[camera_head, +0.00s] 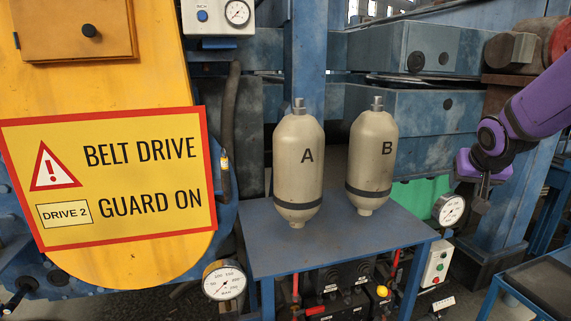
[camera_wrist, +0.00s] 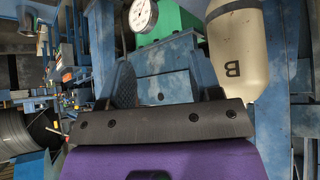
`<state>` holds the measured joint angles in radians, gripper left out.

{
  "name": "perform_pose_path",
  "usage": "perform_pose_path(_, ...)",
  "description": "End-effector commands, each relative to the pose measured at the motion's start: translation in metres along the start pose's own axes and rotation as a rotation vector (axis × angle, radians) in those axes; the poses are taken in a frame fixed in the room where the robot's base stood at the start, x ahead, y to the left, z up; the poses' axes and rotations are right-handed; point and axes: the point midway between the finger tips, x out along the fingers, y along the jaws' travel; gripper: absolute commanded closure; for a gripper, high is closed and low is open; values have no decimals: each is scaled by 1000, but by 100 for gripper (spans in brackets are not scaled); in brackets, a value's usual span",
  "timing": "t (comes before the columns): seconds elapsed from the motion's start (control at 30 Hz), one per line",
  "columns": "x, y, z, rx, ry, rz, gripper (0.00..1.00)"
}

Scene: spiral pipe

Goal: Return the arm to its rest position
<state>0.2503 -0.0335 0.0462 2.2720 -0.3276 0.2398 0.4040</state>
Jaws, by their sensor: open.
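My arm (camera_head: 540,105) is purple and reaches in from the right edge of the head view. My gripper (camera_head: 481,203) hangs at its end, to the right of bottle B and above and right of a pressure gauge. In the wrist view my gripper (camera_wrist: 168,90) shows its dark fingers spread apart with nothing held between them. The view between the fingers is of blue metal surfaces behind.
Tan bottles A (camera_head: 298,165) and B (camera_head: 372,155) stand on a blue table (camera_head: 330,245). Bottle B also shows upside down in the wrist view (camera_wrist: 236,45). A gauge (camera_head: 449,209) and a green-button box (camera_head: 437,263) sit below my gripper. A blue-framed table (camera_head: 540,285) stands lower right.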

Motion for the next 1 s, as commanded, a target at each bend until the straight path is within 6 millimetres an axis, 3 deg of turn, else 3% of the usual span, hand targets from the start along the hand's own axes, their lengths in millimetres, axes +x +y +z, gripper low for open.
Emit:
perform_pose_path(0.03,-20,-4,6,-14,-3,0,42)
perform_pose_path(0.2,-75,-11,33,-57,-41,-5,42)
perform_pose_path(0.6,-184,-21,125,-172,-144,-86,42)
perform_pose_path(0.8,-219,-22,170,-231,-190,-147,42)
perform_pose_path(1.0,-232,-21,191,-260,-213,-178,42)
